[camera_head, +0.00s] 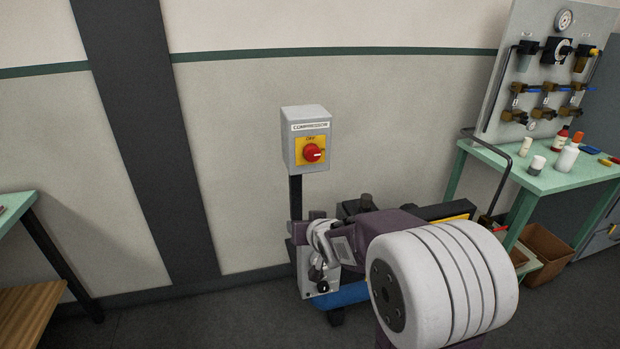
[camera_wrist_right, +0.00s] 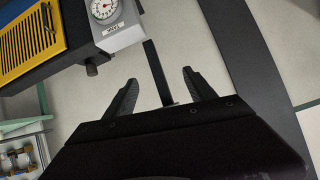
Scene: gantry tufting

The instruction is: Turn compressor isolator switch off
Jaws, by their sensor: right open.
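The compressor isolator (camera_head: 306,126) is a grey box labelled COMPRESSOR on a dark post. Its red rotary knob (camera_head: 313,153) sits on a yellow plate and is uncovered in the head view; I cannot read the knob's position for certain. My right arm comes in from the lower right, with its wrist end below the box. Its fingers cannot be made out there. In the right wrist view my right gripper (camera_wrist_right: 160,75) is open and empty, with the post (camera_wrist_right: 152,60) showing between its fingers. The knob does not show in that view. My left gripper is out of view.
The blue compressor tank (camera_head: 345,295) stands behind my right arm. In the wrist view a gauge (camera_wrist_right: 103,10) and a yellow grille (camera_wrist_right: 32,42) show at upper left. A green bench (camera_head: 550,178) with bottles stands right; another green table edge (camera_head: 18,208) is left.

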